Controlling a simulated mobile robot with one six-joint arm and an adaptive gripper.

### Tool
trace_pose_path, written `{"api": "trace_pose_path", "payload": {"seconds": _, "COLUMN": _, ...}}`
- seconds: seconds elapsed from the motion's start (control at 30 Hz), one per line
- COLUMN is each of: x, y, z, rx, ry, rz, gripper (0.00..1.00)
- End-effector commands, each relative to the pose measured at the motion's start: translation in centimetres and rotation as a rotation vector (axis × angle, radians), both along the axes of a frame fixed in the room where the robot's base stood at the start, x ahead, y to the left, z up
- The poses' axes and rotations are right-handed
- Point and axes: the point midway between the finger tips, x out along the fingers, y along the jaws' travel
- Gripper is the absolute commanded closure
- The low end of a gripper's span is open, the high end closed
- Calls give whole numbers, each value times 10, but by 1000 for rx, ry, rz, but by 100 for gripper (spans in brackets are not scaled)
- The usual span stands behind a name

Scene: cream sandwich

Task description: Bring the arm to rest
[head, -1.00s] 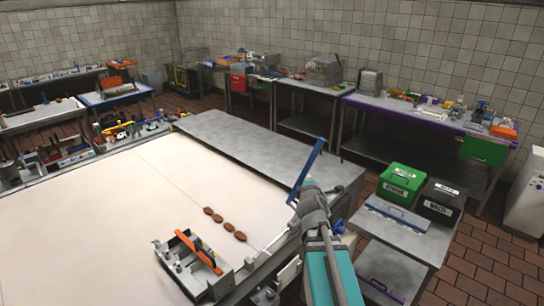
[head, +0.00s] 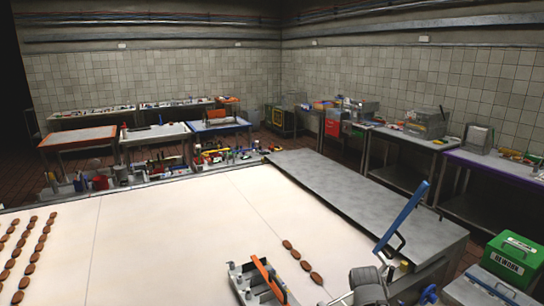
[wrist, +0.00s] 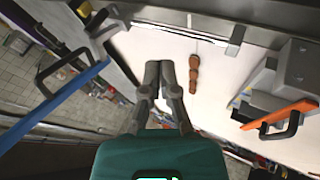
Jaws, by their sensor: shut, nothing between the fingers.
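My gripper (wrist: 160,68) shows in the wrist view with its two grey fingers side by side, shut and empty. It is over the edge of the white work surface (head: 160,225), apart from the things around it. A short row of brown biscuits (head: 303,262) lies on that surface; it also shows just right of the fingertips in the wrist view (wrist: 193,75). In the head view, part of my arm shows at the bottom right, and I cannot make out the fingertips there.
A blue-handled bar (head: 403,217) stands up near my arm. A tray-like fixture with an orange handle (head: 268,278) is left of it. A green box (head: 510,258) stands at the right. More biscuit rows (head: 28,250) lie far left. The white surface between is clear.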

Motion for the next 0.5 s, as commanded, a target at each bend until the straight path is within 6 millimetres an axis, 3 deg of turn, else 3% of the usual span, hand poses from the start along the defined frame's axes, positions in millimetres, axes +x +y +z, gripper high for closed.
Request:
{"api": "trace_pose_path", "payload": {"seconds": 0.03, "x": -9, "y": 14, "z": -20, "rx": 60, "ry": 42, "rz": -39, "gripper": 100}}
{"api": "trace_pose_path", "payload": {"seconds": 0.2, "x": -43, "y": 58, "z": -58, "rx": 241, "ry": 203, "rz": -193, "gripper": 100}}
{"api": "trace_pose_path", "payload": {"seconds": 0.4, "x": -79, "y": 99, "z": -82, "rx": 369, "ry": 375, "rz": -336, "gripper": 100}}
{"api": "trace_pose_path", "payload": {"seconds": 0.5, "x": -90, "y": 110, "z": -87, "rx": 397, "ry": 428, "rz": -379, "gripper": 100}}
